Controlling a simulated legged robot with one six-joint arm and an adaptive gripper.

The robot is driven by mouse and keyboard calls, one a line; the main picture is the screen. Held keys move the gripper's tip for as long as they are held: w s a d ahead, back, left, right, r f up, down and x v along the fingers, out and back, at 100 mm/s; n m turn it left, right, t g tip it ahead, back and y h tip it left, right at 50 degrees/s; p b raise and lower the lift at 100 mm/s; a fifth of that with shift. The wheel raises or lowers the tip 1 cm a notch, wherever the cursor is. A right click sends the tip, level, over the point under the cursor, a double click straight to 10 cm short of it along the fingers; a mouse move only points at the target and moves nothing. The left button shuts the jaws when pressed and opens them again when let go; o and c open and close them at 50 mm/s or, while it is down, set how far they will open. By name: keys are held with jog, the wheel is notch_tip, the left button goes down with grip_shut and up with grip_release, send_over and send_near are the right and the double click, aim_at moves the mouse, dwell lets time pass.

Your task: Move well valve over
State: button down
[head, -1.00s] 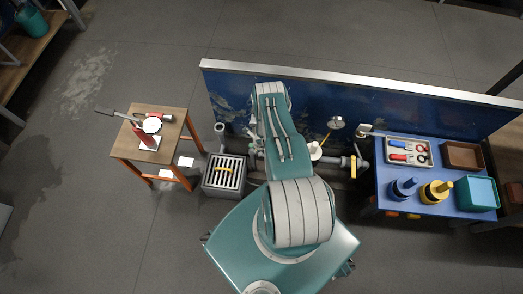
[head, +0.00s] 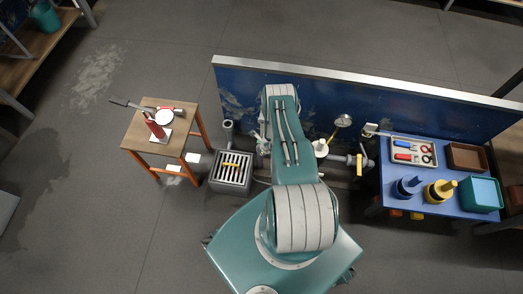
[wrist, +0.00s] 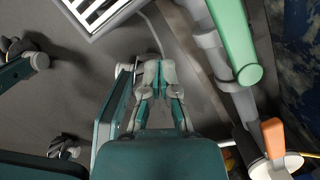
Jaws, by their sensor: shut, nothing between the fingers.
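The grey pipe (wrist: 211,42) runs along the foot of the blue wall. A green lever handle (wrist: 236,45) lies along it on the right of the wrist view. An orange handle (wrist: 273,138) sits by a white round part (wrist: 268,170) at the lower right. I cannot tell which handle is the well valve. In the head view a yellow handle (head: 359,165) shows on the pipe's right end. My gripper (wrist: 158,68) is shut and empty, left of the green handle and apart from it. My arm hides much of the pipe in the head view.
A slatted grate box (head: 232,174) stands left of my arm; its corner shows in the wrist view (wrist: 98,12). A small wooden table (head: 185,115) is further left. A blue table (head: 430,212) with tools stands right. The blue wall (head: 240,85) is behind.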

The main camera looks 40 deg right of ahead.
jog(key=v, duration=0.8)
jog(key=shift+w+a+r, duration=0.25)
jog(key=shift+a+r, duration=0.15)
jog(key=shift+a, duration=0.15)
